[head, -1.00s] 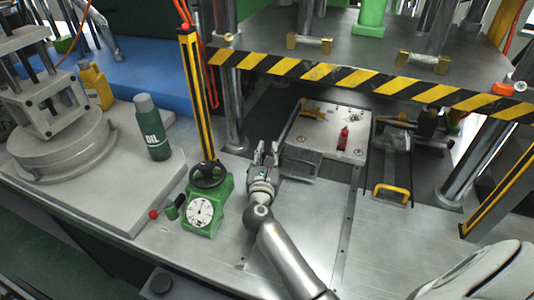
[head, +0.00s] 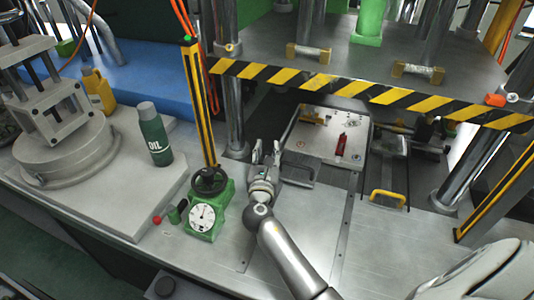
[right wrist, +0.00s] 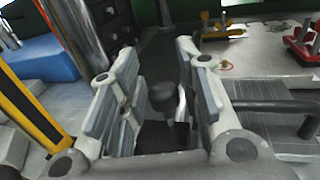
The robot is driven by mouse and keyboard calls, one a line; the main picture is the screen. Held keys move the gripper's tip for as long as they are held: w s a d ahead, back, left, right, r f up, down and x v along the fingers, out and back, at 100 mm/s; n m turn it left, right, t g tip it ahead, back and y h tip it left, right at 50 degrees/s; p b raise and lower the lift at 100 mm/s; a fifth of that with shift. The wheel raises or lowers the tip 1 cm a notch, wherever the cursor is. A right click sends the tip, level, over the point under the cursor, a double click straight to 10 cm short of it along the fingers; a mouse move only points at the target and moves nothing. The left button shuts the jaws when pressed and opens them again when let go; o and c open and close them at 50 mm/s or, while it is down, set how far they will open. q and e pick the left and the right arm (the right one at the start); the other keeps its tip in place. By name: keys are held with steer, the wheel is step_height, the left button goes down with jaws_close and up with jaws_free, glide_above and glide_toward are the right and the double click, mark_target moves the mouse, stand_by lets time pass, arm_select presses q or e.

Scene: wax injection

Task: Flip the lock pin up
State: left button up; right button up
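My right gripper (head: 266,150) is at the front left of the metal mold plate (head: 318,148) under the press. In the right wrist view, its fingers (right wrist: 160,85) are apart. A dark knob-ended pin (right wrist: 165,97), which looks like the lock pin, shows between them; I cannot tell whether either finger touches it. The fingers hide this pin in the head view. My left gripper is not in view.
A striped bar (head: 318,84) crosses above the plate. A striped post (head: 200,105) and a green dial gauge (head: 207,218) stand left of my gripper. A red part (head: 341,146) lies on the plate. A yellow handle (head: 388,194) is to the right.

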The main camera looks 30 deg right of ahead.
steer(key=shift+s+a+f, duration=0.15)
steer(key=shift+s+a, duration=0.15)
steer(key=shift+s, duration=0.15)
steer(key=v, duration=1.1)
